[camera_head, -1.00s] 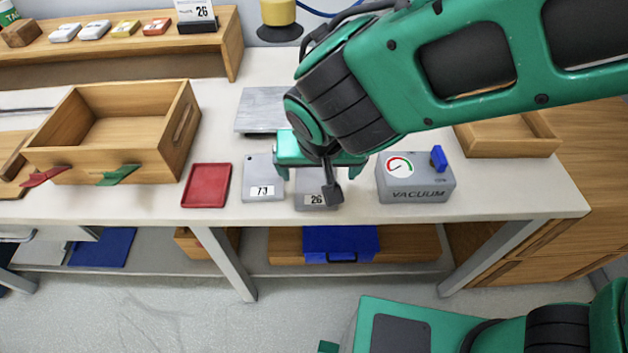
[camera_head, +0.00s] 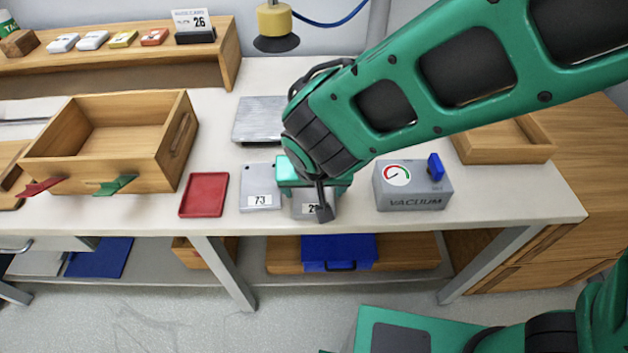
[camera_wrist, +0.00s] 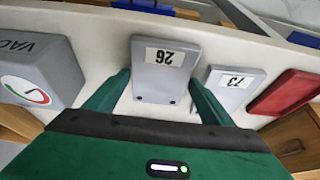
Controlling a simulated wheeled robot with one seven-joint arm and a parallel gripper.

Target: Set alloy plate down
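A grey plate labelled 26 (camera_wrist: 163,85) lies on the white bench, its upper part hidden by my gripper in the head view (camera_head: 303,210). A similar grey plate labelled 73 (camera_head: 260,188) lies just left of it, and also shows in the wrist view (camera_wrist: 230,91). I cannot tell by looks which is the alloy plate. My gripper (camera_wrist: 160,80) is pointed down over plate 26, with its green fingers apart, one along each side of the plate. Finger contact with the plate is not clear. In the head view, my gripper (camera_head: 314,188) hides the fingertips.
A red tray (camera_head: 204,195) lies left of plate 73. A grey VACUUM box (camera_head: 413,190) stands to the right. Behind are a metal slab (camera_head: 258,120) and a wooden drawer box (camera_head: 100,170). A card reading 26 (camera_head: 195,24) stands on the shelf.

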